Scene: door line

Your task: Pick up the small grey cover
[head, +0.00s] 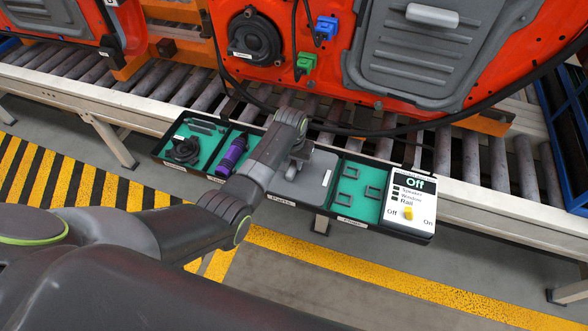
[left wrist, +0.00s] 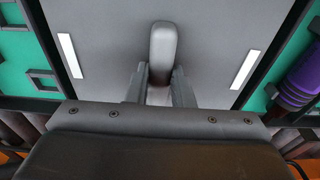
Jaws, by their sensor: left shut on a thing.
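The small grey cover (head: 309,180) is a flat grey plate lying in or just over the middle compartment of the tray; I cannot tell whether it is lifted. In the left wrist view the cover (left wrist: 115,35) fills the area ahead, with a white strip on each side and a raised rounded handle (left wrist: 162,45). My left gripper (head: 297,163) reaches down over it and is shut on that handle; its fingers (left wrist: 158,92) lie on both sides of it. My arm hides part of the cover in the head view. My right gripper is not in view.
A control panel (head: 409,205) reads "Off". A roller conveyor (head: 455,165) and a red door (head: 334,70) with a larger grey panel (head: 425,50) stand behind.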

